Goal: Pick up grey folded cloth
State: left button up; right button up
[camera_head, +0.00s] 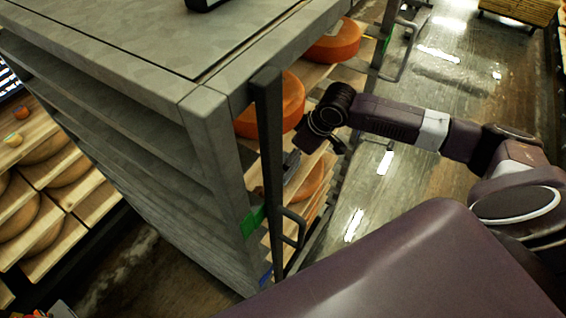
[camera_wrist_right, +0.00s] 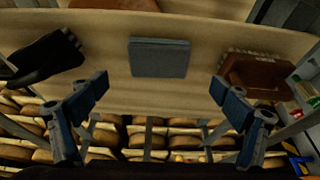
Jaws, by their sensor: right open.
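The grey folded cloth (camera_wrist_right: 160,57) is a flat, dark grey square lying on a pale wooden shelf board (camera_wrist_right: 112,45) in the right wrist view. My right gripper (camera_wrist_right: 160,84) is open, its two fingers spread wider than the cloth. The cloth shows between and beyond the fingertips, and nothing is held. In the head view my right gripper (camera_head: 318,142) reaches in from the right at the open side of a grey metal rack (camera_head: 215,125). The cloth cannot be made out clearly there. My left gripper is out of view.
On the board, a black item (camera_wrist_right: 42,58) lies left of the cloth and a brown brush (camera_wrist_right: 258,74) lies right. Orange cheese wheels (camera_head: 334,42) sit on the rack's shelves. A dark upright post (camera_head: 269,140) stands beside my right gripper. Wet-looking floor (camera_head: 425,75) is open at right.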

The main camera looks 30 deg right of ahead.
jog(key=p+x, duration=0.1)
jog(key=x, duration=0.2)
jog(key=shift+s+d+f, duration=0.1)
jog(key=shift+d, duration=0.05)
jog(key=shift+d+p+x, duration=0.2)
jog(key=shift+p+x, duration=0.15)
jog(key=shift+x, duration=0.75)
jog(key=shift+a+f, duration=0.15)
jog(key=c, duration=0.6)
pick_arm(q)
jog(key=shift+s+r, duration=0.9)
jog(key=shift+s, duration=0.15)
pick_arm(e)
jog(key=c, duration=0.6)
